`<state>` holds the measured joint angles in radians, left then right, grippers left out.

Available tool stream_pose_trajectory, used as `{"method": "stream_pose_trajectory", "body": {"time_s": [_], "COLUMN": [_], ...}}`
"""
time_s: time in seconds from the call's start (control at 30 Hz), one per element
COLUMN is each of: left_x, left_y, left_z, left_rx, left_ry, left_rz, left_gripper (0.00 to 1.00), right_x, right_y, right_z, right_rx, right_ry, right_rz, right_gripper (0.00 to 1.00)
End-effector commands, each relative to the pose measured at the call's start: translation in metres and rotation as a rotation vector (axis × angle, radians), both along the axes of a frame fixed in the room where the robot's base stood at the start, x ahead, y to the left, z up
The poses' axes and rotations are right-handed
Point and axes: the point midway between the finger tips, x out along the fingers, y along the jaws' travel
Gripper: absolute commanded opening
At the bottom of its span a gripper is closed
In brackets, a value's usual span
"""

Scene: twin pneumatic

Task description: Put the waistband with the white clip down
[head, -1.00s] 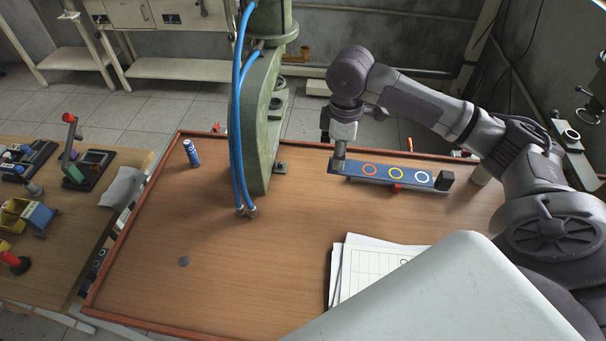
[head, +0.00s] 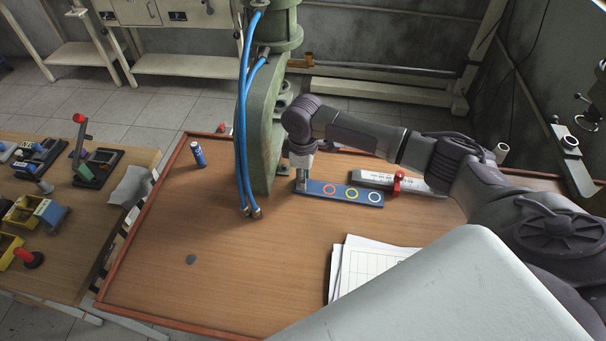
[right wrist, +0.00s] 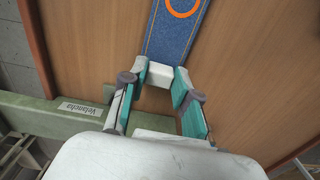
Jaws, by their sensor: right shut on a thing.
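My right gripper (head: 302,172) is at the strip's left end, pointing down. In the right wrist view its fingers (right wrist: 160,84) are shut on the white clip. The strip looks level and close to the tabletop; I cannot tell whether it touches. My left gripper is out of view.
A green press column (head: 262,130) with blue hoses stands just left of my right gripper. Papers (head: 365,268) lie in front. A blue can (head: 198,154) stands left; the front-left tabletop is mostly clear.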

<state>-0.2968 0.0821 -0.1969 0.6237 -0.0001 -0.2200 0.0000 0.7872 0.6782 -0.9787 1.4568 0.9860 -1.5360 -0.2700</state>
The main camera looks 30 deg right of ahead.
Motion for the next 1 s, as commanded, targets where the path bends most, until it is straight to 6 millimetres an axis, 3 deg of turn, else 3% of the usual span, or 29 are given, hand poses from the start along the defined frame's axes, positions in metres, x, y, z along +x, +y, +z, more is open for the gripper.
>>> {"method": "stream_pose_trajectory", "body": {"time_s": [0.23,0.27,0.4,0.77,1.0], "left_x": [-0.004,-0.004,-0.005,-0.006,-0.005], "left_y": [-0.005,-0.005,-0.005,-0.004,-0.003], "left_z": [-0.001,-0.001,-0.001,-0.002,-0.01], "left_rx": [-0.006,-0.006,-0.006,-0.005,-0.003], "left_ry": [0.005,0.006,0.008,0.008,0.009], "left_rz": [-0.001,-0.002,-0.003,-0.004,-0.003], "left_gripper": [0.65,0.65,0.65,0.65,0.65], "right_x": [0.0,0.0,0.0,0.0,0.001], "right_y": [0.0,0.0,0.0,0.0,0.0], "right_z": [-0.003,-0.003,-0.002,0.003,0.043], "right_rx": [0.0,0.0,0.0,0.0,0.0], "right_ry": [0.001,0.0,0.0,-0.001,-0.004], "right_rz": [0.0,0.0,0.0,0.001,0.001], "right_gripper": [0.0,0.35,0.55,0.55,0.55]}}
